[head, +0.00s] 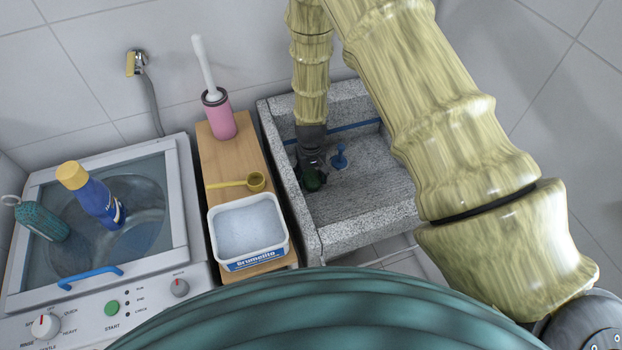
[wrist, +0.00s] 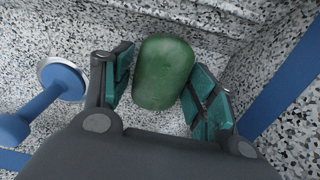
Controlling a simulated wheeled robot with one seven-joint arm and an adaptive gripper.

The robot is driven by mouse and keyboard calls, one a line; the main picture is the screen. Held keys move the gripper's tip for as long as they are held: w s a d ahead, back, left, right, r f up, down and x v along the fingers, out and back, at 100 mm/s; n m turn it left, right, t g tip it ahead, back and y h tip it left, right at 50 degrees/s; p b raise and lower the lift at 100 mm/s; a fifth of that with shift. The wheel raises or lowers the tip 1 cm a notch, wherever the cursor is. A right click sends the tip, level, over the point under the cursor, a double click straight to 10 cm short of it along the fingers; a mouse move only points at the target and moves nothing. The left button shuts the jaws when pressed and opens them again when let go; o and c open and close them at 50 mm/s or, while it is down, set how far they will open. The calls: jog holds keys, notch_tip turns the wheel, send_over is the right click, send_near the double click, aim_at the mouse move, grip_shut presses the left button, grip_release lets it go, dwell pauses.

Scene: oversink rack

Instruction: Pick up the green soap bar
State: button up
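The green soap bar (wrist: 163,72) lies in the grey speckled sink (head: 365,205), and part of it shows dark green under my gripper in the head view (head: 313,180). My gripper (wrist: 164,85) reaches down over it with one teal-padded finger on each side. A small gap shows between the left pad and the soap. The right pad is very close to the soap, and I cannot tell whether it touches. In the head view my gripper hides much of the soap.
A blue plunger-like object (head: 340,158) stands right beside my gripper in the sink. The sink walls (head: 290,190) are close around. Left of it, a wooden board (head: 232,160) bears a pink brush holder (head: 219,118), a yellow scoop (head: 240,183) and a white tub (head: 250,229).

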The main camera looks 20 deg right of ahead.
jog(key=c, duration=0.5)
jog(key=shift+c, duration=0.2)
jog(key=shift+r, duration=0.15)
